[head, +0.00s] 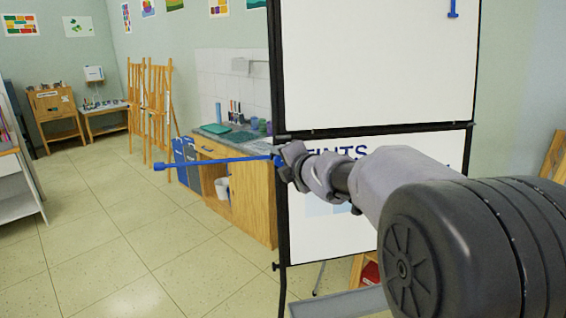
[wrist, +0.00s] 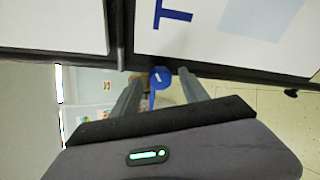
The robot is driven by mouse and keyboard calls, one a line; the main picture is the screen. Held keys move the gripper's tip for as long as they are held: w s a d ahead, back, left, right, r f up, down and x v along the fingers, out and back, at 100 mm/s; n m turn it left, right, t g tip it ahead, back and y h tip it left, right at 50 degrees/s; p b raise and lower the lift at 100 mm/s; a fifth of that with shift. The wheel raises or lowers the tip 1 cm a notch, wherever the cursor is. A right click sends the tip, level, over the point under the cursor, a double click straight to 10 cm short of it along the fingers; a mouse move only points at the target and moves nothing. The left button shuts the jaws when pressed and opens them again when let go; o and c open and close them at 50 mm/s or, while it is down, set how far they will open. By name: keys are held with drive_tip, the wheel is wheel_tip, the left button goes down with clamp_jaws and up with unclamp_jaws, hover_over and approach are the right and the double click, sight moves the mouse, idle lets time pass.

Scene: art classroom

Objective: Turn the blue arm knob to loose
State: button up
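The blue arm knob (wrist: 160,77), round with a small white mark, sits at the dark frame of the whiteboard in the wrist view. My gripper (wrist: 160,75) is open, with one finger on each side of the knob and a visible gap to each. In the head view my gripper (head: 282,156) is at the board's left edge and mostly hides the knob. The blue arm (head: 215,163) sticks out to the left from there, nearly level, with a blue block at its free end. The knob's setting cannot be read.
The whiteboard (head: 375,65) stands upright in a black frame, with a lettered panel below it. A wooden sink cabinet (head: 255,200), blue bins (head: 186,162) and easels (head: 150,105) stand behind and left. The tiled floor at the left is clear.

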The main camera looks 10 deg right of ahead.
drive_tip(key=p+v, duration=0.4)
drive_tip(key=v, duration=1.3)
drive_tip(key=shift+s, duration=0.25)
